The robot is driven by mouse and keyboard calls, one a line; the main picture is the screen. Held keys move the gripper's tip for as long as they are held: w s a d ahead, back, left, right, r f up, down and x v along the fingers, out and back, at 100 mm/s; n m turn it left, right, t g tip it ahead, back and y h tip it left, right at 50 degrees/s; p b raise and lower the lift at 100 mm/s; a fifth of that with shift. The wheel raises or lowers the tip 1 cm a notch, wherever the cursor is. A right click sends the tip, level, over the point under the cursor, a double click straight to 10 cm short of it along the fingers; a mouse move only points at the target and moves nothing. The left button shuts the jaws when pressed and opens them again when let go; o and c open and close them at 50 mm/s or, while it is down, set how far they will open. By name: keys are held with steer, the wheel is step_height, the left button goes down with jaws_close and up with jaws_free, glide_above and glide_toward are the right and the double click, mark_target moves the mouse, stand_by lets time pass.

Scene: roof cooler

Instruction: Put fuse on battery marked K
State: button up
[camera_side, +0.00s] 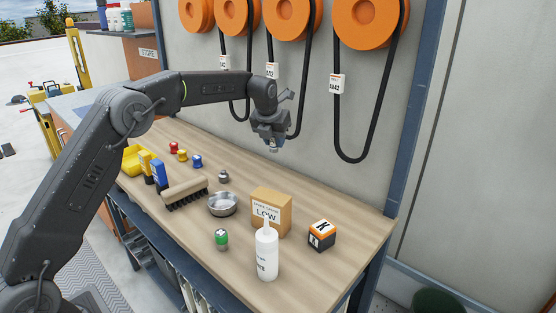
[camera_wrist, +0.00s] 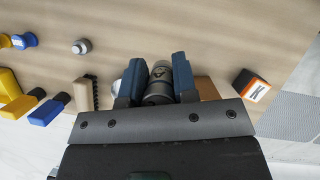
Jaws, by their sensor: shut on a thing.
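My gripper (camera_side: 272,140) is raised above the back part of the bench, shut on a grey cylindrical fuse (camera_side: 274,149). In the wrist view the fuse (camera_wrist: 158,84) sits between the two blue fingers of my gripper (camera_wrist: 159,80), with a small marking on its body. The battery marked K (camera_side: 321,236) is an orange, black and white block near the bench's right end, lower than my gripper and apart from it. In the wrist view the battery (camera_wrist: 250,85) is to the right of the fingers.
A cardboard box (camera_side: 271,209) labelled LOW and a white bottle (camera_side: 267,252) stand left of the battery. A metal bowl (camera_side: 223,204), a brush (camera_side: 184,193), a green-topped piece (camera_side: 221,239) and a grey knob (camera_side: 223,176) lie further left.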

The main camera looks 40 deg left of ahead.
steer(key=s+d+r, duration=0.1)
steer(key=s+d, duration=0.2)
steer(key=d, duration=0.1)
steer(key=m, duration=0.1)
glide_above(327, 221)
steer(key=s, duration=0.2)
steer(key=shift+h, duration=0.3)
steer(key=f, duration=0.7)
steer(key=shift+w+a+f, duration=0.1)
steer(key=shift+a, duration=0.25)
steer(key=shift+w+d+f, duration=0.1)
steer(key=shift+d+f, duration=0.15)
steer(key=shift+d, duration=0.2)
steer(key=shift+f, duration=2)
steer(key=shift+f, duration=0.1)
steer(key=o, duration=0.9)
